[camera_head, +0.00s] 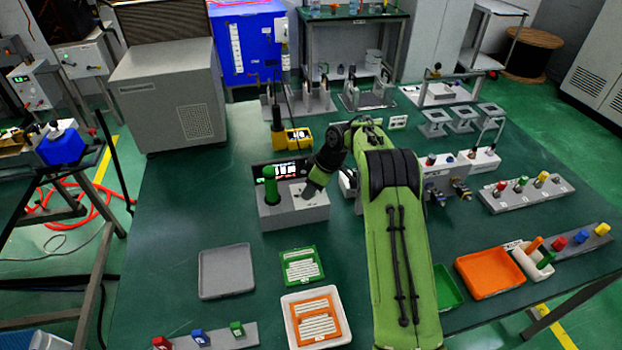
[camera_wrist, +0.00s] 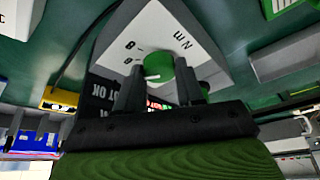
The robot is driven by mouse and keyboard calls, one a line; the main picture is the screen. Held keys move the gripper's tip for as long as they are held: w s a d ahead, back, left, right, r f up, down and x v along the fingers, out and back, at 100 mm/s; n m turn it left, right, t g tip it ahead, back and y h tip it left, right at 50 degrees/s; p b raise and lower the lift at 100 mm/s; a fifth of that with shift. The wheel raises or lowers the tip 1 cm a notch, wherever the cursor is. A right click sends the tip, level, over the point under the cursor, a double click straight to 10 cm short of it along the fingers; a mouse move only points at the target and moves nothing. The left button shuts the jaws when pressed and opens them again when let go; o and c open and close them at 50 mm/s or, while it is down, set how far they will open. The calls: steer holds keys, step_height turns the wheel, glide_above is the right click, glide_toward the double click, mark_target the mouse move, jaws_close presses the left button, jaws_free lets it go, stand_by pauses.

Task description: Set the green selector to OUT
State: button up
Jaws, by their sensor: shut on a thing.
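In the wrist view, the green selector (camera_wrist: 186,68) is a round green knob on the pale sloping top of a box (camera_wrist: 150,30). The dark fingers of my gripper (camera_wrist: 160,88) close around it and partly cover it. A white pointer mark shows between the fingers. In the head view, my gripper (camera_head: 312,187) reaches down onto the grey box (camera_head: 290,215) from the right and hides the knob there. A green upright post (camera_head: 270,186) stands at the box's left.
A dark screen (camera_head: 285,170) stands behind the box; the wrist view shows part of its text. A yellow device (camera_head: 298,137) is farther back. A grey tray (camera_head: 226,272) and a green-framed tray (camera_head: 302,267) lie in front. Panels with coloured knobs (camera_head: 528,192) stand right.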

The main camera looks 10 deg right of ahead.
steer(key=n+g+p, duration=0.1)
steer(key=n+p, duration=0.3)
steer(key=shift+w+r+n+g+y, duration=0.1)
steer(key=shift+r+n+g+y, duration=0.05)
steer(key=shift+n+g+y, duration=0.2)
steer(key=shift+n+g, duration=0.65)
steer(key=shift+n, duration=0.9)
steer(key=o, duration=1)
steer(key=shift+o, duration=0.2)
